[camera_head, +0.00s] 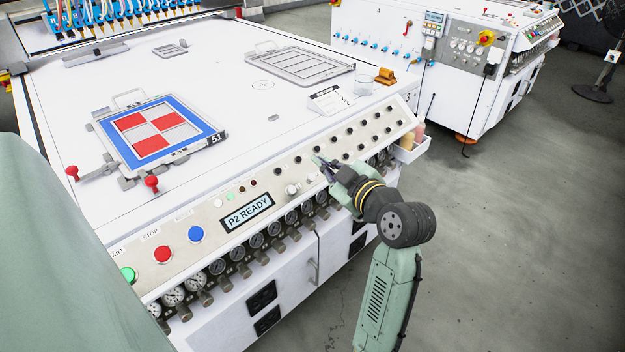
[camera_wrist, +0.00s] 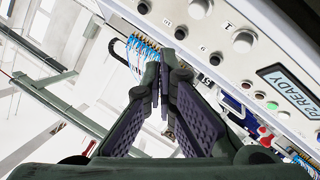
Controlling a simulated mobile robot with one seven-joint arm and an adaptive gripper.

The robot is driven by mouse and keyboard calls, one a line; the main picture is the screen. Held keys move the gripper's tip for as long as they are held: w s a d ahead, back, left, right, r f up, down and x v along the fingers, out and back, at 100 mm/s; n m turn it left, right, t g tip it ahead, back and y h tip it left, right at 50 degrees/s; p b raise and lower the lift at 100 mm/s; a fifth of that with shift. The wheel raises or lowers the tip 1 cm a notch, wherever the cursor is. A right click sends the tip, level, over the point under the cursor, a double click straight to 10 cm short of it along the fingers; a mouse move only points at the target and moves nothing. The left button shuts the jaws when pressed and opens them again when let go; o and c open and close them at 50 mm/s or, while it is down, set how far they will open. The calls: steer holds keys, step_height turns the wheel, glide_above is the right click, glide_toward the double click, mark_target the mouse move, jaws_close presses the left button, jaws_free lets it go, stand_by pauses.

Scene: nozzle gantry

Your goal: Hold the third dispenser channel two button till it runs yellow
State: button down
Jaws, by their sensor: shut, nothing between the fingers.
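My gripper (camera_head: 320,160) is shut and empty, its tips at the sloped control panel (camera_head: 262,180) in the head view. In the wrist view the closed fingertips (camera_wrist: 166,58) are close to a small black button (camera_wrist: 181,33), and I cannot tell whether they touch it. Other black buttons (camera_head: 376,123) run in rows up the panel to the right. The display (camera_head: 247,212) reads "P2 READY". The blue dispensers (camera_head: 105,10) with their nozzles stand in a row at the back left. Which button is channel two of the third dispenser is too small to read.
A framed plate (camera_head: 204,141) with red squares and a blue border lies on the white table (camera_head: 230,75). Gauges (camera_head: 217,267) line the front.

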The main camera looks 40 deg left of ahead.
mark_target(312, 177)
steer(key=shift+w+a+f+b, duration=0.1)
steer(key=shift+a+f+b, duration=0.5)
steer(key=shift+f, duration=0.25)
steer(key=shift+a+f+b, duration=0.45)
steer(key=shift+a+f, duration=0.15)
steer(key=shift+f, duration=0.25)
steer(key=shift+f, duration=0.1)
steer(key=shift+a+f+b, duration=0.25)
steer(key=shift+b, duration=0.1)
steer(key=shift+a+f+b, duration=0.3)
steer(key=shift+f+b, duration=0.1)
steer(key=shift+f, duration=0.05)
stand_by(5.4)
